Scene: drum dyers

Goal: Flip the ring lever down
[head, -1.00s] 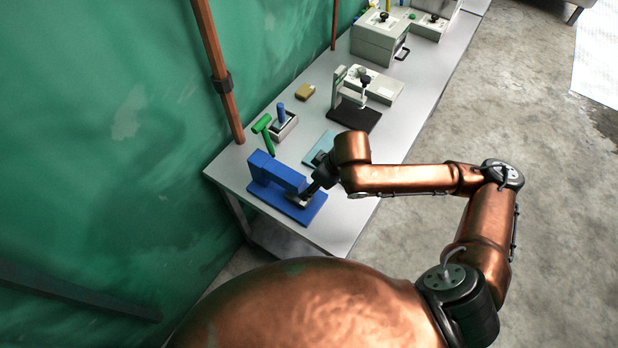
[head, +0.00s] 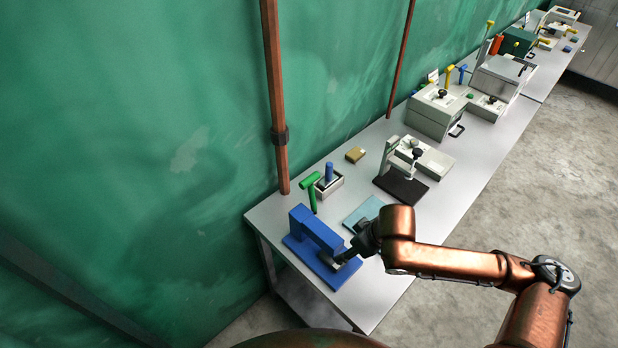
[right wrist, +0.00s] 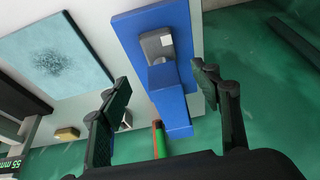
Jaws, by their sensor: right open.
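My right gripper (head: 345,256) is at the front side of a blue bench device (head: 318,230), near the table's near end. In the right wrist view, the gripper (right wrist: 160,85) is open, with its two dark fingers apart on either side of the blue device (right wrist: 175,105). A grey block (right wrist: 158,45) shows on the blue device, and nothing is held between the fingers. I cannot tell whether the fingers touch the device. I cannot make out with certainty which part is the ring lever. My left gripper is not in view.
A green hammer-shaped piece (head: 311,190), a grey box with a blue handle (head: 329,183) and a teal mat (head: 364,213) lie close by. A gauge stand on a black base (head: 401,186) is farther along. A copper pole (head: 275,110) rises behind the table.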

